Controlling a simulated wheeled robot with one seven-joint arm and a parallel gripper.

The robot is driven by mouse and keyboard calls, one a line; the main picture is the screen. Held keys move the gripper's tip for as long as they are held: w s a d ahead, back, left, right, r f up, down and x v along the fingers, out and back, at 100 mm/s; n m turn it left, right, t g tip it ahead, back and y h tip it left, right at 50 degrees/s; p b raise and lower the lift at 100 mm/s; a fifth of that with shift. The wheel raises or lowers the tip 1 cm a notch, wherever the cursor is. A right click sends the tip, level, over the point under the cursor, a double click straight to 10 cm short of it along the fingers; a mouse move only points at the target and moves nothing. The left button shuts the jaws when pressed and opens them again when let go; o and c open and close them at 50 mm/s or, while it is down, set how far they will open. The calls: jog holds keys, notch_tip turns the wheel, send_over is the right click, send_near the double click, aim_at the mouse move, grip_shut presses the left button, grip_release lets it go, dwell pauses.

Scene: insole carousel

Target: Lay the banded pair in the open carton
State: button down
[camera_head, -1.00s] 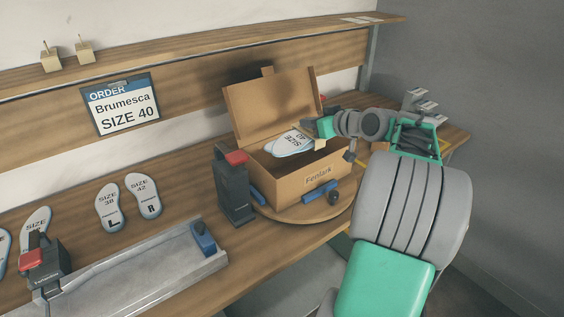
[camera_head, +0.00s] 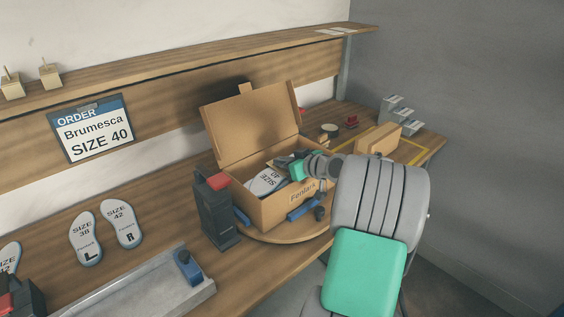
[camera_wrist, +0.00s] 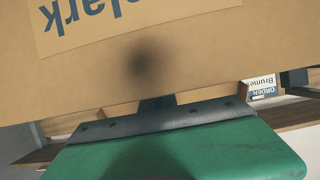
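The open carton (camera_head: 271,214), labelled "Fenlark", stands on a round wooden turntable (camera_head: 262,235) with its lid raised at the back. The insole pair (camera_head: 266,181), pale and marked with a size, lies low inside the carton, tilted in the picture; a band cannot be made out. My gripper (camera_head: 290,168) reaches over the carton's right side, its end at the pair's right end. The fingertips are too small and partly covered there to show whether they grip. In the wrist view the carton's front wall (camera_wrist: 200,55) fills the top, and the fingertips and pair are hidden.
A dark upright tool with a red top (camera_head: 217,182) stands close left of the carton. An order card (camera_head: 95,128) reads "Brumesca SIZE 40". Loose insoles (camera_head: 122,223) lie at left beside a metal tray (camera_head: 150,290). A cardboard block (camera_head: 378,140) sits at right.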

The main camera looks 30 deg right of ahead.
jog(key=shift+f+b, duration=0.35)
jog(key=shift+b, duration=0.2)
jog(key=shift+f+b, duration=0.25)
jog(key=shift+b, duration=0.05)
jog(key=c, duration=2.1)
grip_release()
jog(key=shift+c, duration=0.2)
jog(key=o, duration=0.5)
jog(key=shift+c, duration=0.2)
